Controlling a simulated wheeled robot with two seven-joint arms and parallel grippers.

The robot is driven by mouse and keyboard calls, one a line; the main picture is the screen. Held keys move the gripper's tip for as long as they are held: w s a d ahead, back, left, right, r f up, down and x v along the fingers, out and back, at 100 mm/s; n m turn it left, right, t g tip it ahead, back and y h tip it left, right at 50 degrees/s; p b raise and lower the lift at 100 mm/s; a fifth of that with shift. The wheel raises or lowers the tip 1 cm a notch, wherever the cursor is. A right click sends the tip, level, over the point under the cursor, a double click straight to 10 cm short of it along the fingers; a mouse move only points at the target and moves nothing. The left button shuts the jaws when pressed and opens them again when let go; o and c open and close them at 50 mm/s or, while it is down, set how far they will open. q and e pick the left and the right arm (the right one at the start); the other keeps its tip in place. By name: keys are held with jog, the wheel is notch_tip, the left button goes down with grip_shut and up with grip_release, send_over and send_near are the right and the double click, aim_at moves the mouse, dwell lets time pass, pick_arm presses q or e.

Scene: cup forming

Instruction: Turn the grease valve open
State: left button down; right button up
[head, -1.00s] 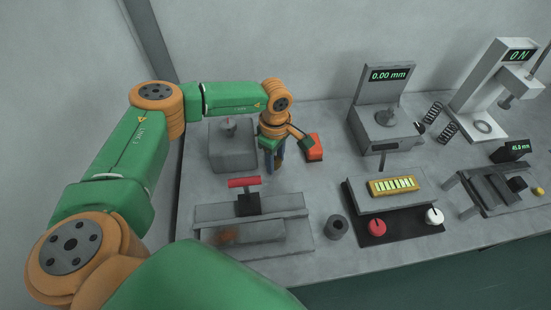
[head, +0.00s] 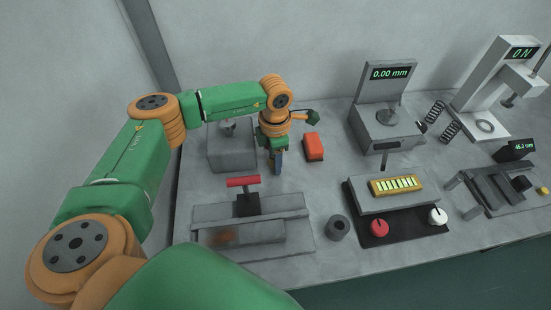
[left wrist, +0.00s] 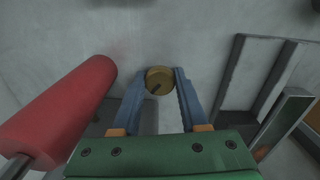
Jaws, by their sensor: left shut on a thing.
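A round brass knob (left wrist: 159,80) with a dark bar across its face, which looks like the grease valve, shows in the left wrist view between my fingertips. My left gripper (left wrist: 160,85) is shut on it, one blue finger on each side. In the head view my left gripper (head: 278,170) points down at the table behind the red-handled fixture. There the knob is hidden by the gripper. My right gripper is not in view.
A red handle (head: 243,182) on a grey fixture (head: 275,202) stands close in front; the handle looms at left in the wrist view (left wrist: 65,110). An orange-red block (head: 313,147) lies right of the gripper, a grey box (head: 232,155) left. A dark ring (head: 338,228) stands nearer.

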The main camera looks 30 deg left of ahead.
pick_arm(q)
jog(key=n, duration=0.4)
jog(key=shift+n, duration=1.7)
jog(key=shift+c, duration=2.1)
grip_release()
